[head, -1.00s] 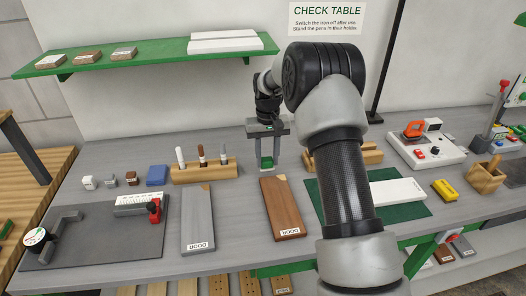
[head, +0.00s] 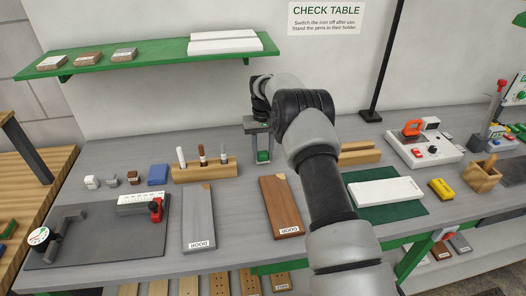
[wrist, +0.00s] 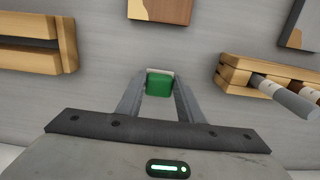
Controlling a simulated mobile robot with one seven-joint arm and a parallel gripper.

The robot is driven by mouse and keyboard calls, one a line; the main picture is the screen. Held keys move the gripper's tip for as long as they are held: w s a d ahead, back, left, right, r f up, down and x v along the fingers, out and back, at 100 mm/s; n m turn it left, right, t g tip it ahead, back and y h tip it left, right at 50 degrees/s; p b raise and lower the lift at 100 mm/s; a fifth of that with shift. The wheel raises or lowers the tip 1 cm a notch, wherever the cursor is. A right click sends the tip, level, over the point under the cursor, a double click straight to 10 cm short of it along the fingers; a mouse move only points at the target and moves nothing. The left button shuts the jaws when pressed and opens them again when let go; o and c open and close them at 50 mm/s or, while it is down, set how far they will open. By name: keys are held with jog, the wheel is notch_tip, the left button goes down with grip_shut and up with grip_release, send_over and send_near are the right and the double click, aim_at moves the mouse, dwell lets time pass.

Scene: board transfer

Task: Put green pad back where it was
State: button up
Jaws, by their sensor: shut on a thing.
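The green pad (head: 263,157) is a small green block between the fingertips of my gripper (head: 262,153). In the wrist view the green pad (wrist: 159,85) sits between the two grey fingers of my gripper (wrist: 160,78), which are shut on it. The gripper points down over the grey table, right of the wooden pen holder and behind the brown door panel. How high the pad is above the table is hard to tell. A blue pad (head: 157,174) lies on the table left of the pen holder.
The wooden pen holder (head: 188,175) holds upright pens. Small blocks stand at left. A grey door panel (head: 199,225) and a brown door panel (head: 281,210) lie in front. A wooden rack (head: 358,155) and a white board (head: 385,192) on a green mat (head: 402,211) are right.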

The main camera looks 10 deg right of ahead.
jog(key=shift+f, duration=0.1)
jog(key=o, duration=1.1)
